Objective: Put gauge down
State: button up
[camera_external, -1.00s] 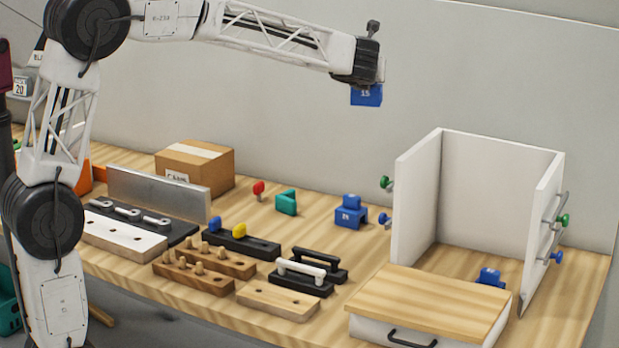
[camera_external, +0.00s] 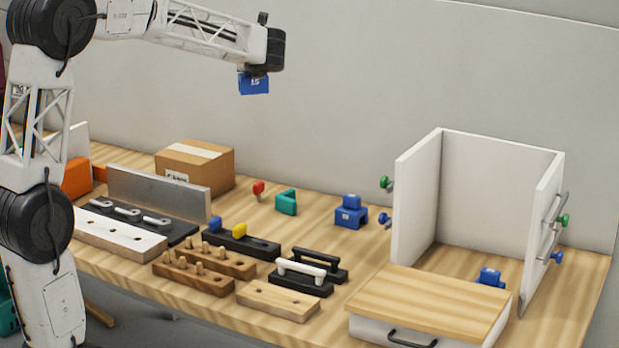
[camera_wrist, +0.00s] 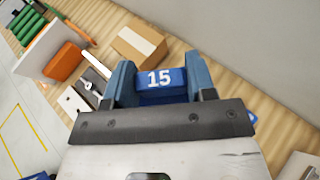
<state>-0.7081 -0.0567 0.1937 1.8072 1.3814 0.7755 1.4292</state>
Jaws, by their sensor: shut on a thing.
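My gripper (camera_external: 256,72) is shut on a blue gauge (camera_external: 254,85) marked 15 and holds it high above the back of the workbench. In the wrist view the gauge (camera_wrist: 160,79) sits between the two blue-grey fingers, its number facing the camera. Another blue gauge block (camera_external: 350,213) with a smaller blue top stands on the bench left of the white cabinet. A third blue piece (camera_external: 489,278) sits inside the cabinet area. The bench surface below the held gauge shows no contact with it.
A cardboard box (camera_external: 195,166) and a metal plate (camera_external: 158,194) stand at the back left. A teal block (camera_external: 286,202) and a red knob (camera_external: 258,188) are mid-bench. Wooden peg racks (camera_external: 205,268), handles (camera_external: 302,273) and the white cabinet (camera_external: 500,195) crowd the front and right.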

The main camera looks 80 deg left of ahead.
jog(key=shift+s+a, duration=0.4)
jog(key=shift+s, duration=0.45)
notch_tip(320, 180, down, 26)
jog(key=shift+w, duration=0.2)
jog(key=shift+d, duration=0.1)
notch_tip(320, 180, down, 6)
jog(key=shift+f, duration=0.1)
jog(key=shift+f, duration=1.9)
jog(key=shift+f, duration=0.1)
jog(key=o, duration=1)
jog(key=shift+c, duration=0.2)
